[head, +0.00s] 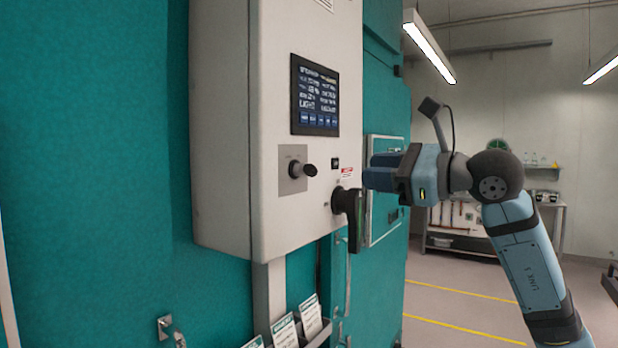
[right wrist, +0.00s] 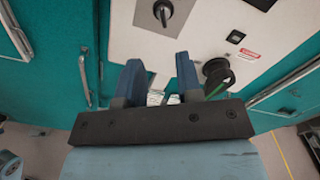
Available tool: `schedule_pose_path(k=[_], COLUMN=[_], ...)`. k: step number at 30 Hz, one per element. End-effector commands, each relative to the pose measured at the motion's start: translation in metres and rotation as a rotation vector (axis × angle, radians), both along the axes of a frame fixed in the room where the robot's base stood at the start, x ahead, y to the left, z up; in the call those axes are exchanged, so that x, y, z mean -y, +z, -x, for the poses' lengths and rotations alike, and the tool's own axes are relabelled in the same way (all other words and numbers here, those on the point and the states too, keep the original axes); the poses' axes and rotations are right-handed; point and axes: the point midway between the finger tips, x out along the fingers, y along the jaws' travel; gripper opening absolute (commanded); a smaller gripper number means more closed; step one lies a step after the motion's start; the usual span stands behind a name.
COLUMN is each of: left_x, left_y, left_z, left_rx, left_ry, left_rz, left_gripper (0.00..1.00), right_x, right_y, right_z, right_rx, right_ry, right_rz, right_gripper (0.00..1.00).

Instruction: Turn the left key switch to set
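A pale control box (head: 222,130) hangs on the teal chamber wall. On its face, a grey plate carries a dark rotary knob (head: 309,170), which also shows at the top of the right wrist view (right wrist: 163,12). I cannot read either switch's position. My right gripper (head: 368,175) is open and empty, right of the black switch and apart from it. Its parted fingers (right wrist: 158,72) show in the right wrist view. My left gripper is out of view.
A lit display (head: 315,96) is above the knob. A small black rocker (head: 335,163) and a red-white label are near the black switch. Card holders (head: 285,331) and a door handle are below the box. Open floor (head: 455,310) lies to the right.

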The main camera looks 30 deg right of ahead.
Motion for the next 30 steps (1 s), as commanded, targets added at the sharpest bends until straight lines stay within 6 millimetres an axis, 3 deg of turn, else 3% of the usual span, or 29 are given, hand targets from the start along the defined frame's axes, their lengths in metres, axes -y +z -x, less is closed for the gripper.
schedule_pose_path(k=[5, 19, 24, 30], left_x=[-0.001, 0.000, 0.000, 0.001], left_y=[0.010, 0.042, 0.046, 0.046], left_z=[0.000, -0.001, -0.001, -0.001], left_rx=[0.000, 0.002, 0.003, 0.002], left_ry=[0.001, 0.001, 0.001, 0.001], left_rz=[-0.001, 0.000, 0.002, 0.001], left_gripper=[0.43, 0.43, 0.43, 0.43], right_x=[-0.005, -0.042, -0.048, -0.051], right_y=[0.006, 0.005, 0.003, 0.002], right_z=[-0.016, -0.104, -0.120, -0.126], right_rx=[0.004, 0.002, 0.002, 0.003], right_ry=[-0.011, -0.008, -0.009, -0.008], right_rz=[0.005, 0.004, 0.003, 0.004], right_gripper=[0.33, 0.33, 0.33, 0.33])
